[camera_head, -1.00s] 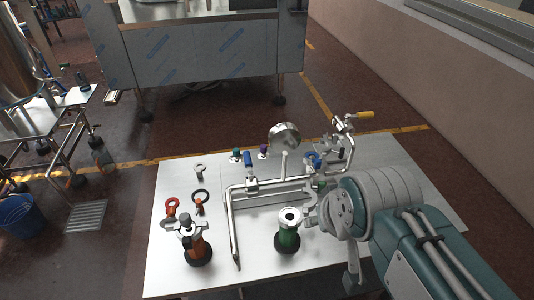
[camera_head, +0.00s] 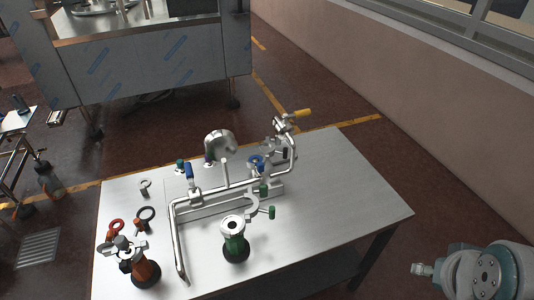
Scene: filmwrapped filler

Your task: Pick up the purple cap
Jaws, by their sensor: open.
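The purple cap (camera_head: 209,161) is small and dark in the head view. It stands near the back edge of the metal table (camera_head: 340,215), just behind the pipe assembly, and the round silver disc partly covers it. Part of my arm shows at the lower right corner, off the table's right side and well away from the cap. The fingers of my gripper cannot be made out in this view.
A bent silver pipe assembly (camera_head: 177,235) with a blue handle and a silver disc (camera_head: 220,144) rises in front of the cap. Green (camera_head: 236,246) and orange (camera_head: 146,272) bodies stand in front. The table's right side is clear.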

